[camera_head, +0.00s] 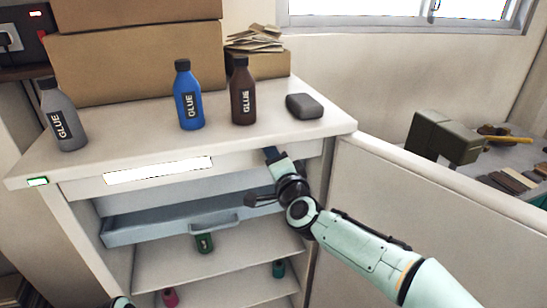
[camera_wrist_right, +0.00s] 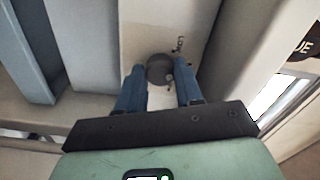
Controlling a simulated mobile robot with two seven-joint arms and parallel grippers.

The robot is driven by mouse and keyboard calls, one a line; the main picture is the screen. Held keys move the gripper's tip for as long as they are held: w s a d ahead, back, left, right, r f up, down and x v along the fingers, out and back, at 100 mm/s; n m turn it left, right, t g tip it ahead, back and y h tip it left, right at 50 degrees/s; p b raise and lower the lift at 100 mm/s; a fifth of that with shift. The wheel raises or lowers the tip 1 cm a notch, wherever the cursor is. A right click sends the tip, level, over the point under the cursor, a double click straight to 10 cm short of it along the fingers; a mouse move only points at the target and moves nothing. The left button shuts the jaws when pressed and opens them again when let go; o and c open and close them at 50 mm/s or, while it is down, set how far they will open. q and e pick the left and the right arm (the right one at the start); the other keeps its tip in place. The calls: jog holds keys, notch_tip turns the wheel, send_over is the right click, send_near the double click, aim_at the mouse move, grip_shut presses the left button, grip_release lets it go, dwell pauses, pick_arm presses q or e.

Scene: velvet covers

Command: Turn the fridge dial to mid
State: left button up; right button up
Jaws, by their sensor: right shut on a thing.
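The fridge (camera_head: 330,122) stands open below a white top, its door (camera_head: 400,190) swung out to the right. The dial (camera_wrist_right: 160,68) is a dark round knob on a pale panel inside, seen in the right wrist view with small marks at its upper right and lower right. My right gripper (camera_wrist_right: 160,88) has its two blue fingers on either side of the dial, shut on it. In the head view my right gripper (camera_head: 272,154) reaches under the front edge of the top, where the dial is hidden.
Grey (camera_head: 64,118), blue (camera_head: 188,100) and brown (camera_head: 242,95) glue bottles and a dark grey block (camera_head: 304,106) stand on top, before cardboard boxes (camera_head: 140,65). Inside are a blue-grey drawer (camera_head: 150,226) and shelves with small bottles (camera_head: 204,243).

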jog(key=shift+r, duration=0.1)
jog(key=o, duration=1)
jog(key=shift+o, duration=0.2)
pick_arm(q)
jog(key=s+f+b, duration=0.2)
jog(key=f, duration=0.1)
jog(key=f+b, duration=0.1)
jog(key=shift+s+f, duration=0.15)
jog(key=shift+s, duration=0.25)
pick_arm(e)
jog(key=v, duration=1.3)
jog(key=shift+s, duration=0.15)
